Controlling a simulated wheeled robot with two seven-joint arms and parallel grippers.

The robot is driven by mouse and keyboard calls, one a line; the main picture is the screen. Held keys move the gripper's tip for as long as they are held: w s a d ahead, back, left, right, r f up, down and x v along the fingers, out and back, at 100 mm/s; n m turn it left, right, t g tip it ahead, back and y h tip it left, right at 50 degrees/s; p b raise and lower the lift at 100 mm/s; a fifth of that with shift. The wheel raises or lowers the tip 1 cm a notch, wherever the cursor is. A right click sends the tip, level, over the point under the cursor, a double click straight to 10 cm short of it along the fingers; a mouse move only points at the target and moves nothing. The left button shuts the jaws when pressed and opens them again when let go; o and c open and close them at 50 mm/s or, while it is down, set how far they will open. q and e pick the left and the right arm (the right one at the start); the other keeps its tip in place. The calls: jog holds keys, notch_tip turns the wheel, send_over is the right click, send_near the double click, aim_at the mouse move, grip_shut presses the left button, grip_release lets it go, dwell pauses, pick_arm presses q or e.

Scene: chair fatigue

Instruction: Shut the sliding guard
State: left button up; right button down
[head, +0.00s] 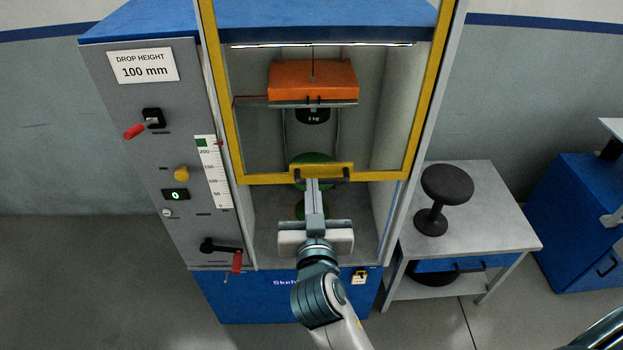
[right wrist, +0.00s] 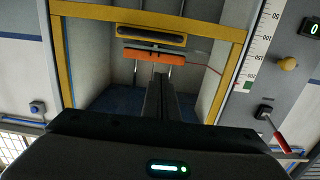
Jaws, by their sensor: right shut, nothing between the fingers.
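The sliding guard (head: 267,179) is a clear panel in a yellow frame on the front of the blue and grey test machine. Its lower bar sits partway down, with an open gap below it down to the machine's bed (head: 345,245). A black handle on a yellow plate (head: 322,170) is at the middle of the lower bar. My right gripper (head: 312,182) is shut and empty, its fingertips at the handle; I cannot tell whether they touch it. The yellow frame also shows in the right wrist view (right wrist: 236,65), with the shut fingers (right wrist: 160,80). My left gripper is out of view.
Behind the guard hangs an orange drop weight (head: 312,82). The control panel (head: 165,110) on the left has a red-handled lever (head: 237,260). A side table (head: 490,205) with a dark stool-shaped model (head: 447,190) stands at the right.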

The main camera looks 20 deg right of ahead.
jog(key=w+d+f+p, duration=0.1)
jog(key=w+f+p, duration=0.2)
jog(key=w, duration=0.3)
jog(key=shift+d+f+p, duration=0.35)
jog(key=shift+f+p, duration=0.05)
jog(key=shift+f, duration=0.25)
